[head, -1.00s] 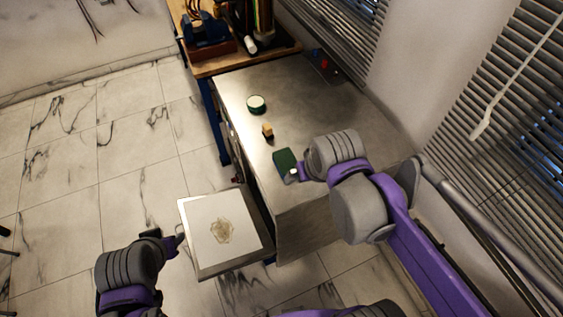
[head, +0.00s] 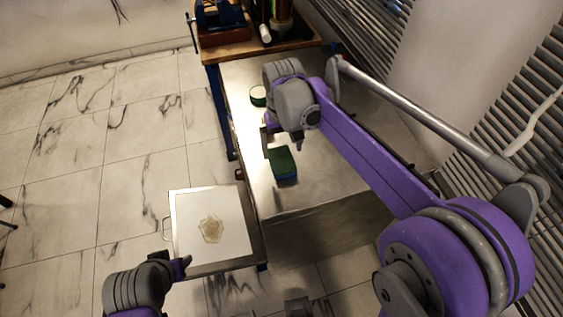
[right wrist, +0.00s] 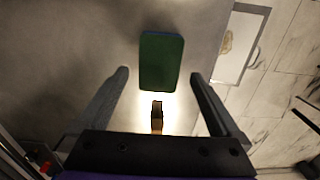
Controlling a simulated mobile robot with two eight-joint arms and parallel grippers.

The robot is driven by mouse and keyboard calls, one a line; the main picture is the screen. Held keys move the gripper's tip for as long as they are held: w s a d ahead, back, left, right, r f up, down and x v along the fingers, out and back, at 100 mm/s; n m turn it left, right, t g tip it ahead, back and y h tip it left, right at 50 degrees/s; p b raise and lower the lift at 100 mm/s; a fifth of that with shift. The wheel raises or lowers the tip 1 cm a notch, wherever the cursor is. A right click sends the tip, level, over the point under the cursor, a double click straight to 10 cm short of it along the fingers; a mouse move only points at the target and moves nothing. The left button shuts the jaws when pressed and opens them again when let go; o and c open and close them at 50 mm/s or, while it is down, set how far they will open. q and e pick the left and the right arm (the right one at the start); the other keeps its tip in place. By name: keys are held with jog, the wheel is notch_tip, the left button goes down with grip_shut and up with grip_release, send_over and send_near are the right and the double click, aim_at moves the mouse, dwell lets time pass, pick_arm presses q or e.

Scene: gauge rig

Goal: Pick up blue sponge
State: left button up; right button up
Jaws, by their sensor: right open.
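The sponge (head: 283,166) lies flat on the metal worktop, with a green top and a blue side. It also shows in the right wrist view (right wrist: 161,60) as a green rectangle beyond the fingers. My right gripper (head: 282,141) is open and empty, above the worktop just behind the sponge in the head view. In the right wrist view, its fingers (right wrist: 159,76) stand wide apart, with the sponge in line with the gap. My left gripper (head: 173,262) is low at the left, by the corner of the pulled-out drawer; its jaw state is unclear.
A small yellow-brown block (right wrist: 157,114) stands close to the sponge, between my right fingers in the wrist view. A round green-and-white item (head: 258,95) sits farther back. The metal worktop (head: 320,190) is bare right of the sponge. The drawer (head: 178,222) holds a white sheet.

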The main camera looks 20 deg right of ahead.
aim_at(282, 159)
jog(key=f, duration=0.5)
jog(key=shift+w+f, duration=0.3)
jog(key=c, duration=1.2)
jog(key=shift+o, duration=0.2)
notch_tip(282, 159, up, 10)
jog(key=shift+p, duration=0.3)
jog(key=o, duration=0.7)
jog(key=c, duration=0.6)
jog(key=shift+a, duration=0.1)
